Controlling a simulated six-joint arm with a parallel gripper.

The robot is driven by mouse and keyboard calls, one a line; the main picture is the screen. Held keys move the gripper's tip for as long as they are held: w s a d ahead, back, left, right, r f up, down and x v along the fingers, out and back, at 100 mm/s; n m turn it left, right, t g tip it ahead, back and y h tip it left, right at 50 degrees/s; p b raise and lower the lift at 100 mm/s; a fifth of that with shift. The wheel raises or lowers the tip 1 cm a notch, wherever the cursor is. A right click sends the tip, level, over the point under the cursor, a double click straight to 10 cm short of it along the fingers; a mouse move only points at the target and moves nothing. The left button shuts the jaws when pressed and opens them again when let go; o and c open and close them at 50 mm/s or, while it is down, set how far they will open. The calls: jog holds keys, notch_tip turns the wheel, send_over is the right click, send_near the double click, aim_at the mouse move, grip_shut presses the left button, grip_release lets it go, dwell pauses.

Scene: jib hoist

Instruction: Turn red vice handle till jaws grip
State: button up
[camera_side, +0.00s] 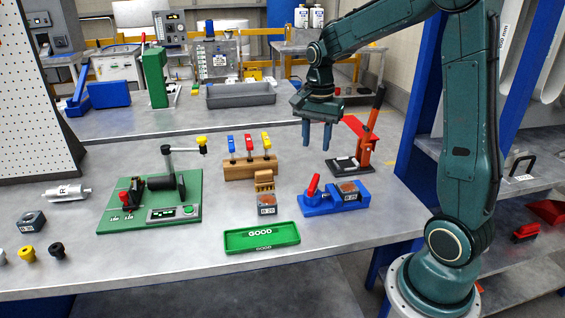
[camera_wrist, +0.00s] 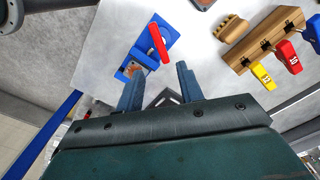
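The blue vice (camera_side: 335,200) sits on the metal table, left of my arm's base. Its red handle (camera_side: 314,186) stands tilted at the vice's left end. A small block with a brown top (camera_side: 348,191) is at the jaws; I cannot tell whether they grip it. My gripper (camera_side: 317,134) is above and behind the vice, apart from it, open and empty with its fingers pointing down. In the wrist view the vice (camera_wrist: 141,62) and red handle (camera_wrist: 158,43) lie beyond the spread fingertips (camera_wrist: 172,84).
A green GOOD tray (camera_side: 262,238) lies in front of the vice. A block (camera_side: 267,205) and a brown piece (camera_side: 264,181) stand left of it. A wooden rack (camera_side: 250,167) holds coloured tools. A red lever press (camera_side: 362,145) stands behind right; a green fixture (camera_side: 150,210) is left.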

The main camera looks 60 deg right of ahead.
jog(key=shift+r, duration=0.9)
jog(key=o, duration=1.3)
jog(key=shift+n, duration=0.4)
jog(key=shift+o, duration=0.4)
jog(key=n, duration=1.8)
jog(key=shift+d+n, duration=0.1)
jog(key=shift+n, duration=0.3)
